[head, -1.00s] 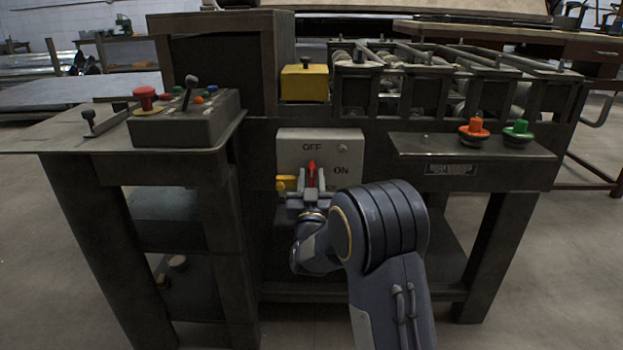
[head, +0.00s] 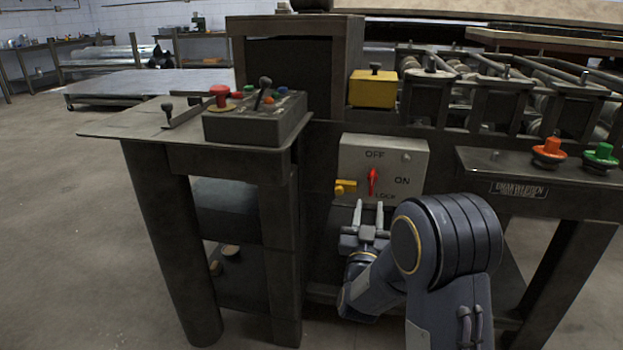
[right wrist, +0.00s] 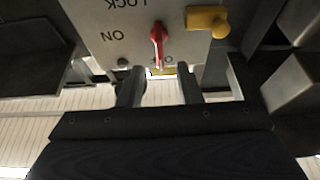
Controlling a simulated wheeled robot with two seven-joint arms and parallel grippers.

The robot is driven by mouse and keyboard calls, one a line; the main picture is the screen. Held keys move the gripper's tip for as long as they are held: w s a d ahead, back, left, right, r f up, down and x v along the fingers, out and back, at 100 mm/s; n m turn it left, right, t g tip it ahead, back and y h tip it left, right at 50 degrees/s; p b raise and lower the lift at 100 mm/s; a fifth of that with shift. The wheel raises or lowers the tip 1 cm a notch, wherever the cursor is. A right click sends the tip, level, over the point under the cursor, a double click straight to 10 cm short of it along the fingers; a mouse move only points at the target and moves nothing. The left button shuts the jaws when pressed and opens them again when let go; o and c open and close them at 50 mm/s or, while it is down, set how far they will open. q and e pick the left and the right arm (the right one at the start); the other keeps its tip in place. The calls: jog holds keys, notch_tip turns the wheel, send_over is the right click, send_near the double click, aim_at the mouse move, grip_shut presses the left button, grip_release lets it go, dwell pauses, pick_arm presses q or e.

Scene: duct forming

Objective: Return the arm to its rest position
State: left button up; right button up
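My right gripper (head: 369,213) is just below the grey switch box (head: 411,155) on the front of the machine. Its two fingers are apart with nothing between them, and it does not touch the red switch handle (head: 372,182). The red handle stands nearly upright, its tip toward the OFF label. A yellow latch piece (head: 345,187) sits at the box's lower left. In the right wrist view the open fingers (right wrist: 158,90) show, with the red handle (right wrist: 158,45) and yellow piece (right wrist: 207,21) beyond them. My left gripper is not in view.
A control box (head: 255,125) with a red button and lever stands on the left shelf. Orange (head: 549,152) and green (head: 601,156) buttons sit on the right ledge. A yellow box (head: 373,89) is above the switch. Open floor (head: 80,230) lies at the left.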

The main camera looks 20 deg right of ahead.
jog(key=s+a+f+n+g+y, duration=0.1)
jog(key=s+a+f+g+y, duration=0.3)
jog(key=s, duration=0.7)
jog(key=s+a+f+n+g+y, duration=0.1)
jog(key=s+a+n+g+y, duration=0.1)
jog(key=s+a+g+y, duration=0.6)
jog(key=s+a+f+n+g+y, duration=0.1)
jog(key=s+f+y, duration=0.2)
jog(key=s, duration=1)
notch_tip(320, 180, up, 34)
jog(key=p, duration=3.3)
jog(key=shift+a+f+g, duration=0.15)
jog(key=shift+g, duration=0.15)
